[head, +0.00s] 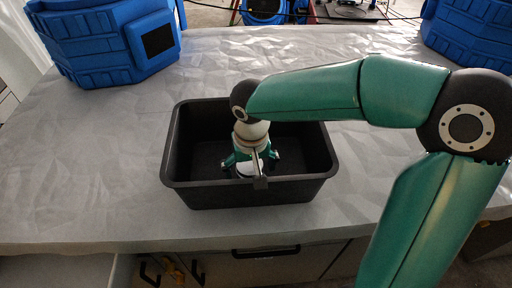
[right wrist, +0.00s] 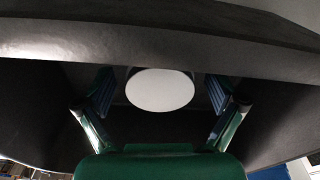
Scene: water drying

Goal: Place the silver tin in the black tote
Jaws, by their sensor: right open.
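The black tote (head: 180,150) stands open on the grey table, in the middle of the head view. My right gripper (head: 250,164) reaches down inside it with its fingers spread. The silver tin (head: 245,170) is in the tote below the gripper, mostly hidden by it. In the right wrist view the tin's pale round face (right wrist: 160,90) lies between the two open fingers (right wrist: 160,108), with gaps at both sides. Whether the tin rests on the tote floor cannot be told. My left gripper is out of view.
The grey table (head: 100,170) is bare around the tote. A blue ribbed container (head: 95,45) stands at the back left, and another blue container (head: 465,35) at the back right. Cabinet fronts with dark handles (head: 265,252) lie below the table's front edge.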

